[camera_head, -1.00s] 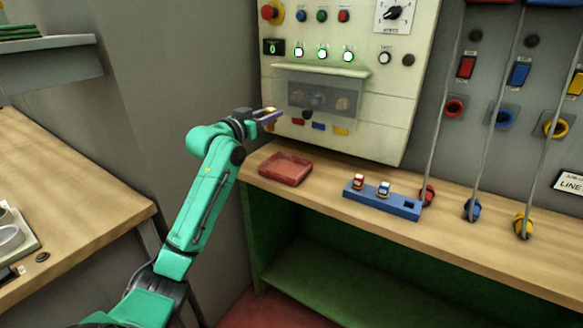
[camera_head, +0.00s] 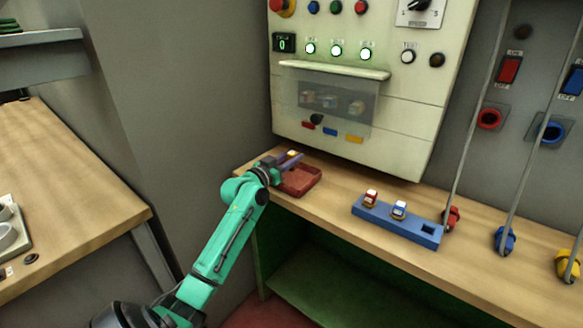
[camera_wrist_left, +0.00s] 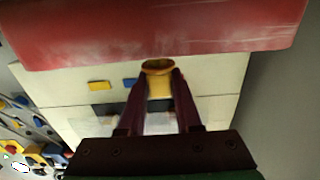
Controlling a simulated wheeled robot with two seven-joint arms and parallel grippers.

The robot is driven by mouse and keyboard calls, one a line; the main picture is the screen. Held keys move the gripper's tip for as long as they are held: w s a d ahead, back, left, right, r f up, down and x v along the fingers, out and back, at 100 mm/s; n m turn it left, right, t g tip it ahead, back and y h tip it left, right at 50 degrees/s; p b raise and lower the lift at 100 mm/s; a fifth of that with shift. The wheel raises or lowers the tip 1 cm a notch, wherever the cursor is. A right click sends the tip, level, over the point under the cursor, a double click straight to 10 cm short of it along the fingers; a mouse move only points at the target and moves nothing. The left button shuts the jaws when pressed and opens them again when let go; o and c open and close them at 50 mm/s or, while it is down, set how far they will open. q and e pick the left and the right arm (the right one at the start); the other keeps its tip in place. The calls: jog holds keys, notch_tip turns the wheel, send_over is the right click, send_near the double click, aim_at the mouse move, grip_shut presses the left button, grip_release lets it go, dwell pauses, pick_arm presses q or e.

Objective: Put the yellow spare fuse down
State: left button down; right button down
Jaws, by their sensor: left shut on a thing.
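My left gripper (camera_head: 290,159) is over the back left part of the red tray (camera_head: 301,184) on the workbench. It is shut on the yellow spare fuse (camera_head: 292,153), a small piece at the fingertips. In the left wrist view, the yellow fuse (camera_wrist_left: 158,80) sits between the two purple fingers, with its round end near the edge of the red tray (camera_wrist_left: 160,35). I cannot tell whether the fuse touches the tray. My right gripper is in neither view.
A blue rack (camera_head: 385,220) right of the tray holds a red fuse (camera_head: 370,198) and a blue fuse (camera_head: 399,209); its right-hand slot is empty. The cream control panel (camera_head: 395,150) rises behind the bench. Cables with coloured plugs hang at the right.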

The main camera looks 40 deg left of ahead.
aim_at(291, 170)
pick_arm(q)
notch_tip(291, 170, down, 3)
jog(key=shift+f, duration=0.2)
jog(key=c, duration=0.6)
grip_release()
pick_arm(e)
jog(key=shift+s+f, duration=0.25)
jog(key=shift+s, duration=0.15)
pick_arm(q)
jog(key=s+b, duration=0.2)
jog(key=s, duration=1)
jog(key=shift+d, duration=0.15)
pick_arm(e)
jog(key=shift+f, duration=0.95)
